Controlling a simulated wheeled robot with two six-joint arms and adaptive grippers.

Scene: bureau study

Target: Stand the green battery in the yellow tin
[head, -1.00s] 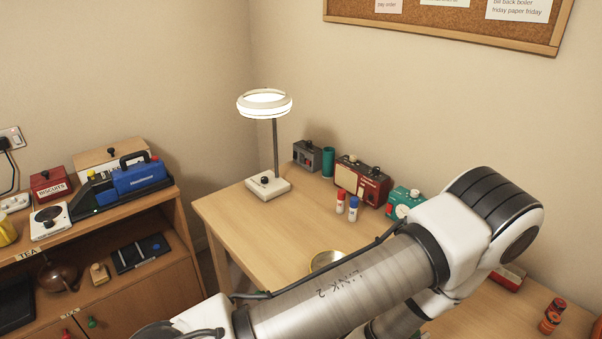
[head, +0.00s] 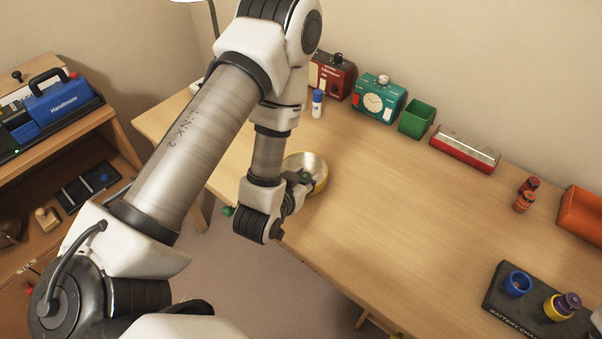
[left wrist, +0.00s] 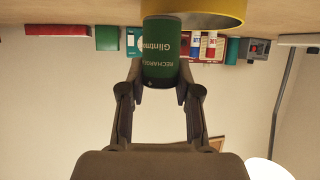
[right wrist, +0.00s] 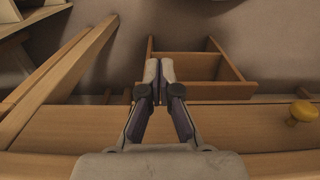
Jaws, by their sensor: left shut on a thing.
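The green battery (left wrist: 160,60) is gripped between the fingers of my left gripper (left wrist: 160,88) in the left wrist view, which is upside down. A bit of green also shows at my left gripper (head: 303,180) in the head view. The yellow tin (head: 321,170) stands on the table, with my left gripper at its near side, partly covering it. In the left wrist view the battery overlaps the tin (left wrist: 215,14); I cannot tell whether it is over or in front of the rim. My right gripper (right wrist: 158,72) has its fingers together, empty, by the table's drawer front.
Orange-red batteries (head: 526,196) and a dark battery charger (head: 497,295) are at right. The middle of the table is clear.

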